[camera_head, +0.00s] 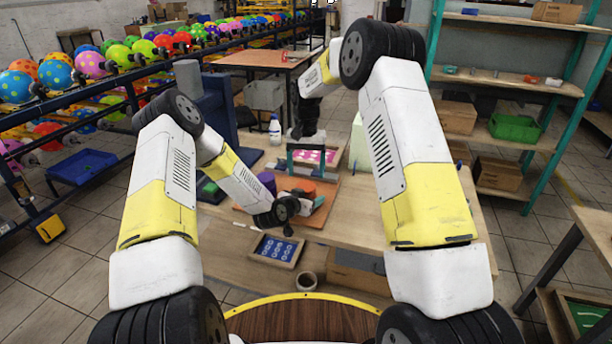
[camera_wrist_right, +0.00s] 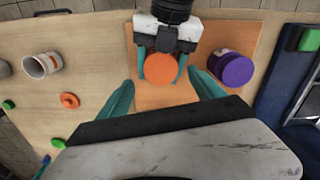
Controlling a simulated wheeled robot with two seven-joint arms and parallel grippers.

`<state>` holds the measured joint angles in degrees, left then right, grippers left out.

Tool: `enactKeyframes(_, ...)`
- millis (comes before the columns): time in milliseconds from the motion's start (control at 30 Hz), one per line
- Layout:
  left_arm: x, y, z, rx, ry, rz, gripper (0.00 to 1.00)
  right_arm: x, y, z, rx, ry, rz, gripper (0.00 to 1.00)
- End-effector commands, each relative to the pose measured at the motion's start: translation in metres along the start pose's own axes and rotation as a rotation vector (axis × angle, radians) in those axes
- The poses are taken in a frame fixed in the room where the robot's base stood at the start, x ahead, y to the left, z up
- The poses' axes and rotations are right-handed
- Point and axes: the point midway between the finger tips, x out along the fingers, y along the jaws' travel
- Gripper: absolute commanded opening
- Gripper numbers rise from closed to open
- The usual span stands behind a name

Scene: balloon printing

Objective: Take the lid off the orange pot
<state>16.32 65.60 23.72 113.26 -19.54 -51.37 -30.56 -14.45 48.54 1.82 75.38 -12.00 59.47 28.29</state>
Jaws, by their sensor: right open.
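The orange pot (camera_head: 299,186) stands on the brown board on the table. Its flat orange top (camera_wrist_right: 160,69) faces up in the right wrist view, and its sides are mostly hidden. My left gripper (camera_wrist_right: 161,66) has its teal fingers against opposite sides of the orange pot. My left wrist (camera_head: 284,210) is low, in front of the pot in the head view. My right gripper (camera_wrist_right: 163,94) is open and empty, its two teal fingers wide apart above the board. The orange top shows between and beyond them.
A purple-lidded pot (camera_wrist_right: 235,70) stands beside the orange pot. A white cup (camera_wrist_right: 42,65) and an orange ring-shaped piece (camera_wrist_right: 69,100) lie off the board, with small green pieces nearby. A white bottle (camera_head: 275,130) and a teal-framed press (camera_head: 312,157) stand farther back.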

Motion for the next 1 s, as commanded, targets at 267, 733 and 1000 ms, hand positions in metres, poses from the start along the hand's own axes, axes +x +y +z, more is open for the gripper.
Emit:
enactKeyframes(267,0.000,0.000,0.000,0.000,0.001,0.000,0.00,-0.023,-0.001,0.000,0.199,0.003,-0.003,0.77)
enactKeyframes(733,0.000,0.000,0.000,0.000,0.001,0.000,0.00,0.041,-0.001,0.000,0.207,0.001,-0.003,0.77)
enactKeyframes(1000,0.000,0.000,0.000,0.000,0.001,0.000,0.00,0.053,-0.001,-0.001,0.207,0.003,-0.004,0.77)
